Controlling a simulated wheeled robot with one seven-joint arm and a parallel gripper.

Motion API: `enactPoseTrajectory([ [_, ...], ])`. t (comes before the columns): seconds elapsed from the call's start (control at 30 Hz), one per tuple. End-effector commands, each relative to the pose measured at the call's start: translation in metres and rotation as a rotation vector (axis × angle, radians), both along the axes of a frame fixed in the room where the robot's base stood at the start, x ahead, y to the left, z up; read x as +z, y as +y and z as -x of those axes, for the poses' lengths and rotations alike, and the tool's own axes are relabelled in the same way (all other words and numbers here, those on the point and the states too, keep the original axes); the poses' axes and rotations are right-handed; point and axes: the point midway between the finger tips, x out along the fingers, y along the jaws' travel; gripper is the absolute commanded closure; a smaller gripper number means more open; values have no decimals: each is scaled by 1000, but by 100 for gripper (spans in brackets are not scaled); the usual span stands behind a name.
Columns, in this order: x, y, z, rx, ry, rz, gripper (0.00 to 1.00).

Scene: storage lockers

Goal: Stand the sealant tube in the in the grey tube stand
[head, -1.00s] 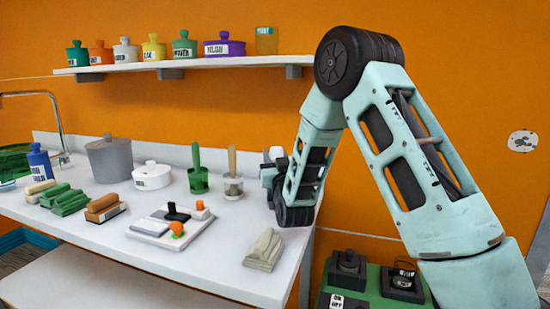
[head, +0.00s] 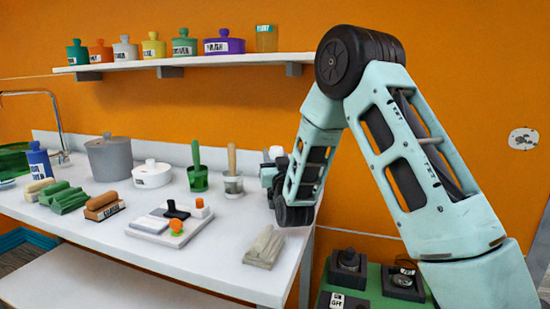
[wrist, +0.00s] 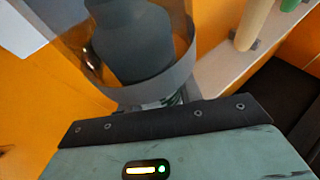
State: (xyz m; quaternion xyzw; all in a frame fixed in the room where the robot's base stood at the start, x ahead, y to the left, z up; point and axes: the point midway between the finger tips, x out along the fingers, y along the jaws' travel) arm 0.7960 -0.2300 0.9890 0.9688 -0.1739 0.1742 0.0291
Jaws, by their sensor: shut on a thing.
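My gripper (head: 268,176) is at the right end of the white table, largely hidden behind my own arm in the head view. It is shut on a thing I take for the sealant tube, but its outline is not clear. The wrist view shows a dark grey rounded body (wrist: 132,40) close to the camera. A grey band with a see-through wall (wrist: 150,86) curves around it; I cannot tell whether this is the grey tube stand. In the head view, a clear cup with a greyish base (head: 232,185) holds a beige stick, left of my gripper.
A green cup (head: 198,180) with a green handle stands beside the clear cup. A grey-white folded cloth (head: 264,248) lies near the table's front right. A tray (head: 170,228), white pot (head: 152,175) and grey pot (head: 108,160) are further left. A shelf (head: 190,62) with jars is above.

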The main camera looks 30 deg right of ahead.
Motion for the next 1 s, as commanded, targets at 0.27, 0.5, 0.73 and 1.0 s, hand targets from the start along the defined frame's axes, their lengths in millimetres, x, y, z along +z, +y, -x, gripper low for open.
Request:
enactPoseTrajectory([
  [0.27, 0, 0, 0, 0, 1, 0, 39],
  [0.5, 4, 0, 0, 0, 0, 0, 39],
  [0.73, 41, 0, 0, 0, -5, 1, 39],
  [1.0, 86, 0, 0, 0, -2, 0, 39],
])
